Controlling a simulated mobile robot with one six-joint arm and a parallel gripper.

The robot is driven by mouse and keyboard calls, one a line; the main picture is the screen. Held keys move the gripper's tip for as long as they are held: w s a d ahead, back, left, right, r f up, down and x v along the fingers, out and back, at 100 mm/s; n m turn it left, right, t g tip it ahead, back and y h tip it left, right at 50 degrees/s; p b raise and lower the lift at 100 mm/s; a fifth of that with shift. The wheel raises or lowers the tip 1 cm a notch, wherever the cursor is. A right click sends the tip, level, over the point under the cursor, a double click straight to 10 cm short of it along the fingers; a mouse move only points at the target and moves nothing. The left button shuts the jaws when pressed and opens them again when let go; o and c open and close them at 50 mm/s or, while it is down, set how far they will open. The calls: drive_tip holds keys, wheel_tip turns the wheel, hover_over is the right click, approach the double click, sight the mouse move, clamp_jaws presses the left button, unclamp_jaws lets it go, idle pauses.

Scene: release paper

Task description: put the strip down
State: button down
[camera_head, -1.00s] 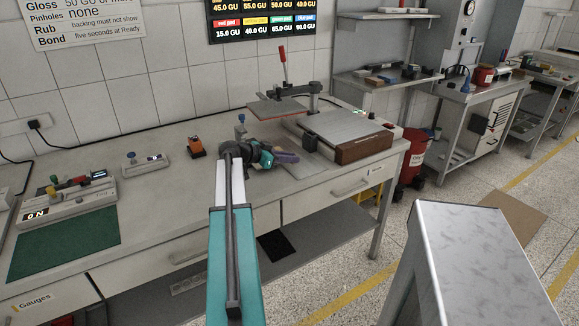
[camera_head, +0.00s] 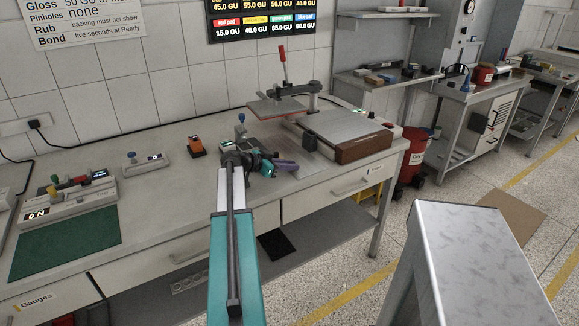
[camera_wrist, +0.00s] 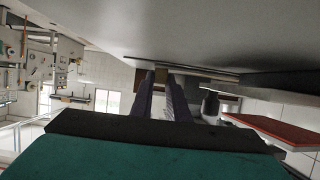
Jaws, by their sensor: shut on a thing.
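My gripper (camera_head: 287,165) is low over the bench, just left of the press, with its purple fingers pointing right. In the wrist view the two dark fingers (camera_wrist: 162,95) run close together with a narrow gap. A thin greyish sheet (camera_head: 307,164) lies on the bench beside the press, partly behind the fingers. I cannot tell whether the fingers touch it.
The press has a flat grey bed (camera_head: 345,125) with a brown front block (camera_head: 362,148) and a raised reddish plate (camera_head: 277,109). An orange device (camera_head: 197,146) and a small gauge (camera_head: 148,161) stand to the left. A green mat (camera_head: 65,243) lies at far left.

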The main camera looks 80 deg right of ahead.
drive_tip(key=shift+f, duration=0.15)
drive_tip(key=c, duration=1.7)
unclamp_jaws()
drive_tip(key=shift+r, duration=0.2)
drive_tip(key=b+v, duration=0.2)
drive_tip(key=v, duration=1)
drive_tip(key=shift+s, duration=0.1)
